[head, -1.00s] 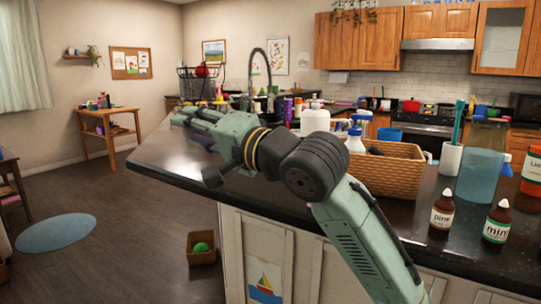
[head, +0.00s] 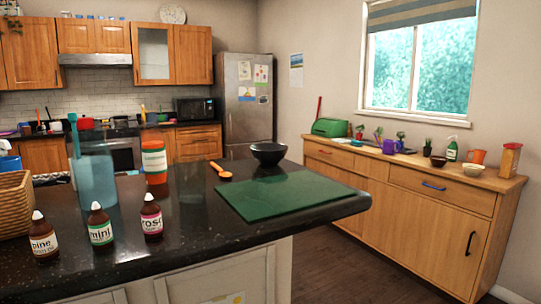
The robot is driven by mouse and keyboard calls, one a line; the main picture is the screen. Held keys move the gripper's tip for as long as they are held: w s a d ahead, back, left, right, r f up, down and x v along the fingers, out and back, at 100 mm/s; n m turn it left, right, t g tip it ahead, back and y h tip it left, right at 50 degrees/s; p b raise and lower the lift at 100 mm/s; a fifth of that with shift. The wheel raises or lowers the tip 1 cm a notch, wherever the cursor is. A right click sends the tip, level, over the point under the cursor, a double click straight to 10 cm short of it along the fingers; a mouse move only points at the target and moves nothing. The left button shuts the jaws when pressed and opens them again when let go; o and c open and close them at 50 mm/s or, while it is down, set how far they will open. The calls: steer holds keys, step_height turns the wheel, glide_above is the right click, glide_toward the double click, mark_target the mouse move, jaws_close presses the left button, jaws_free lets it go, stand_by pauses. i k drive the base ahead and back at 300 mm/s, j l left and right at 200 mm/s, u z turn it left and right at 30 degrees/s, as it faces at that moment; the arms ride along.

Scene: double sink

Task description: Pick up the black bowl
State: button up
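In the head view a black bowl (head: 268,153) stands upright on the dark island counter (head: 190,230), near its far edge and just behind a green mat. It looks empty, though only its rim and outer side show clearly. A smaller dark bowl (head: 438,161) stands on the wooden sideboard at the right. My gripper is outside the current view.
A green mat (head: 285,197) covers the counter's right end. An orange spoon (head: 220,171) lies left of the bowl. Several bottles, a blue container (head: 95,178), an orange-lidded jar (head: 154,162) and a wicker basket (head: 15,205) crowd the left. A wooden sideboard (head: 420,215) stands right.

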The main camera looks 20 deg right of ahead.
mark_target(266, 154)
steer(key=i+l+u, duration=0.1)
steer(key=l, duration=0.6)
steer(key=i+l, duration=0.2)
steer(key=l, duration=0.45)
steer(key=i+l+u, duration=0.15)
steer(key=l, duration=0.55)
steer(key=i+l, duration=0.1)
steer(key=l, duration=0.6)
steer(key=i+l+u, duration=0.15)
steer(key=l, duration=1.3)
steer(key=i+j, duration=0.15)
steer(key=j, duration=0.15)
steer(key=i+j, duration=0.15)
steer(key=j+u, duration=0.05)
steer(key=j, duration=0.05)
